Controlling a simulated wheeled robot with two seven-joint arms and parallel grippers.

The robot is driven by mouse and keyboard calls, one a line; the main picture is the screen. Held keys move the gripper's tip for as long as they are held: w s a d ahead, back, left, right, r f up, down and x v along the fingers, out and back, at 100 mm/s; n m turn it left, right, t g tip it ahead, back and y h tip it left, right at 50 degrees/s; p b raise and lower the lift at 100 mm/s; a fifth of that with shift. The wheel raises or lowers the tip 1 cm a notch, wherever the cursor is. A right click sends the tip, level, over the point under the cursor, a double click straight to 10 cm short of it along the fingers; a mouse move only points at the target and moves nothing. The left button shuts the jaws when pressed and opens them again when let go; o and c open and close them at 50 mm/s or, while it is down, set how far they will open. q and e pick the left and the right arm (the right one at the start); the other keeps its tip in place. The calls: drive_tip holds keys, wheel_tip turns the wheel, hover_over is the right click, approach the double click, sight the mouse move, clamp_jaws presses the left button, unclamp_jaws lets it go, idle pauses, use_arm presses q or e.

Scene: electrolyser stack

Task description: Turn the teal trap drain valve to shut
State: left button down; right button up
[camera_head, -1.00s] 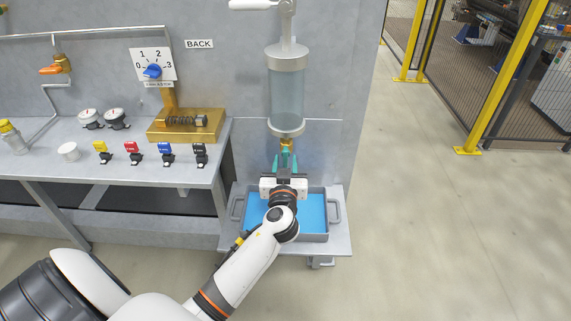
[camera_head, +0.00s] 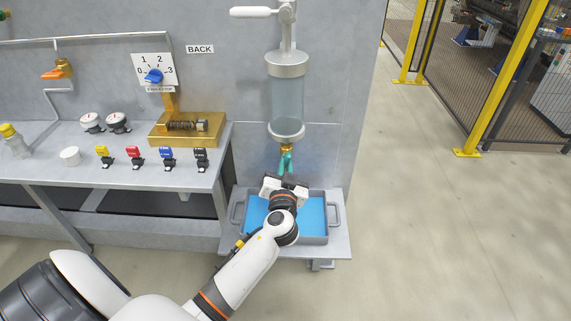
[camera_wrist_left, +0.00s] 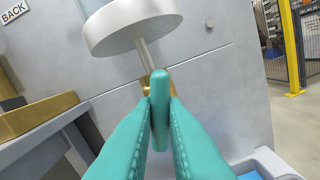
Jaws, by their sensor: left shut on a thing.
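The teal trap drain valve handle (camera_wrist_left: 160,103) shows in the left wrist view, directly between the two teal fingers of my left gripper (camera_wrist_left: 161,130). The fingers are shut on it. The brass valve body (camera_wrist_left: 146,82) sits behind it, under the white bottom collar of the clear trap cylinder (camera_wrist_left: 125,25). In the head view my left gripper (camera_head: 286,163) is below the trap (camera_head: 286,100), and its wrist is rolled and tilted. The fingers and the handle merge there. My right gripper is out of view.
A grey tray (camera_head: 334,213) with a blue inside stands on the shelf under the trap. The bench (camera_head: 60,145) on the left holds gauges, coloured small valves and a brass block (camera_head: 208,126). A blue dial (camera_head: 153,76) is on the wall. Floor at right is clear.

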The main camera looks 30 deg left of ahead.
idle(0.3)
use_arm(q)
drive_tip(key=shift+m+p, duration=0.7)
drive_tip(key=shift+m, duration=1.8)
